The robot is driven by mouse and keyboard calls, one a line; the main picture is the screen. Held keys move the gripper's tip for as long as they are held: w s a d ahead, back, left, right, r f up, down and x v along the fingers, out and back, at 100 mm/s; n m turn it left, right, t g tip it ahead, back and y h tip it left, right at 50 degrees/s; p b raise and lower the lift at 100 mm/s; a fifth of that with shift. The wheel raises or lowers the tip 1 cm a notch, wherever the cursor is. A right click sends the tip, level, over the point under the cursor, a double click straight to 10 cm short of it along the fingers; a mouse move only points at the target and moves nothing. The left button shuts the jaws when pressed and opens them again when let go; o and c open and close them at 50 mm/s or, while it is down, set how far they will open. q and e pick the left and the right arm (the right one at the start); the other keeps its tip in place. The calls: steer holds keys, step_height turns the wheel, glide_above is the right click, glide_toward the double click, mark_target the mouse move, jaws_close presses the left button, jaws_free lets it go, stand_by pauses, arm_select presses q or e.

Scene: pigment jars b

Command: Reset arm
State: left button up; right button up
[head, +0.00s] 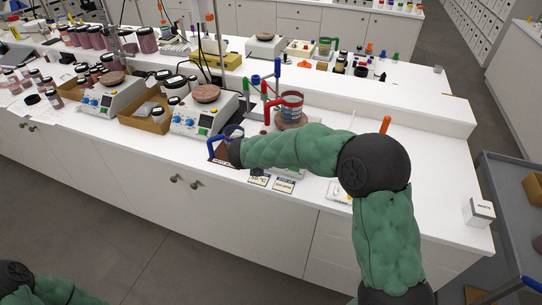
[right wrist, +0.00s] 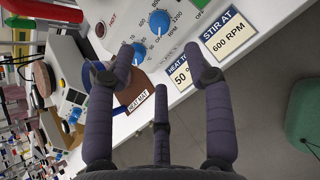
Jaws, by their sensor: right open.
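My right gripper (right wrist: 160,62) is open, its dark fingers spread with nothing seen between them. In the head view my green right arm reaches left across the bench's front, and its gripper end is hard to make out. Below the fingers in the wrist view lies a brown mat labelled HEAT MAT (right wrist: 140,98), at the bench edge; it also shows in the head view (head: 217,157). A blue handle (head: 212,147) stands by it, partly hidden. Only part of my left arm shows at the bottom left; its gripper is out of view.
A red-handled beaker (head: 291,103) stands on a hotplate behind my right arm. Cards reading HEAT TO 50 °C (right wrist: 181,76) and STIR AT 600 RPM (right wrist: 228,36) lie at the front edge. Another stirrer (head: 198,120) and several jars crowd the left. A white box (head: 478,211) sits at right.

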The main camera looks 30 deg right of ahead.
steer(key=shift+s+a+r, duration=0.3)
steer(key=shift+r, duration=0.1)
